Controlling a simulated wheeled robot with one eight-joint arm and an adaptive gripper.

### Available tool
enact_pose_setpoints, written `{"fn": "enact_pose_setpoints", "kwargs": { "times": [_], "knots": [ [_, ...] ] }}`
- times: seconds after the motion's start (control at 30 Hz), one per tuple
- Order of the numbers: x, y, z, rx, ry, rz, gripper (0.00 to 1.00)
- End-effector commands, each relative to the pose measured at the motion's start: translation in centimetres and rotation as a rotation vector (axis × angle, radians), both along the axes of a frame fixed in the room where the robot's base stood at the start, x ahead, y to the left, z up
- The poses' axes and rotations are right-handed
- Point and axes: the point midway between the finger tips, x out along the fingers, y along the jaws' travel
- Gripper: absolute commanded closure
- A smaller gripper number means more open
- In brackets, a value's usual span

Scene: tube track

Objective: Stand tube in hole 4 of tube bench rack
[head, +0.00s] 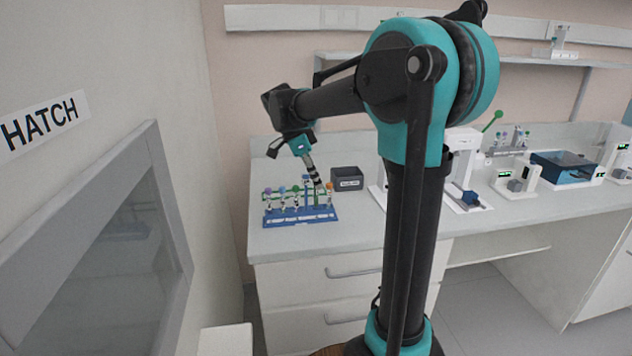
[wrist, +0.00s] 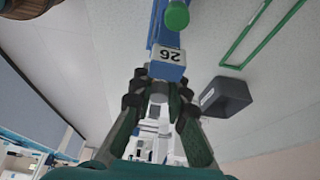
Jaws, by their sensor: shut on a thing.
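The tube bench rack (head: 300,217) is a blue stand near the front left of the bench, with several colour-capped tubes upright in it. In the head view my gripper (head: 316,178) points down over the right half of the rack. In the wrist view my gripper (wrist: 158,88) is shut on the tube, which is mostly hidden between the fingers. Just beyond the fingertips are a blue part with a white label reading 26 (wrist: 168,57) and a green cap (wrist: 177,14). I cannot read the hole numbers, and I cannot tell whether the tube's lower end is in a hole.
A dark labelled box (head: 347,179) stands right of the rack; it also shows in the wrist view (wrist: 226,97). A green frame (wrist: 262,30) lies near it. Other instruments and a blue box (head: 566,167) stand further right. The hatch (head: 100,240) is at left.

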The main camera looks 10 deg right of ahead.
Motion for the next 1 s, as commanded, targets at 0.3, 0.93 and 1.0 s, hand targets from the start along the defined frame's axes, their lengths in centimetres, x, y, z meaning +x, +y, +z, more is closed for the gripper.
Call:
{"fn": "enact_pose_setpoints", "kwargs": {
  "times": [0.3, 0.93, 1.0],
  "knots": [
    [-0.03, -0.01, 1.02, 0.0, 0.0, 0.0, 1.0],
    [0.01, 0.0, 0.77, 0.0, 0.0, 0.0, 1.0],
    [0.01, 0.0, 0.67, 0.0, 0.0, 0.0, 1.0]
  ]
}}
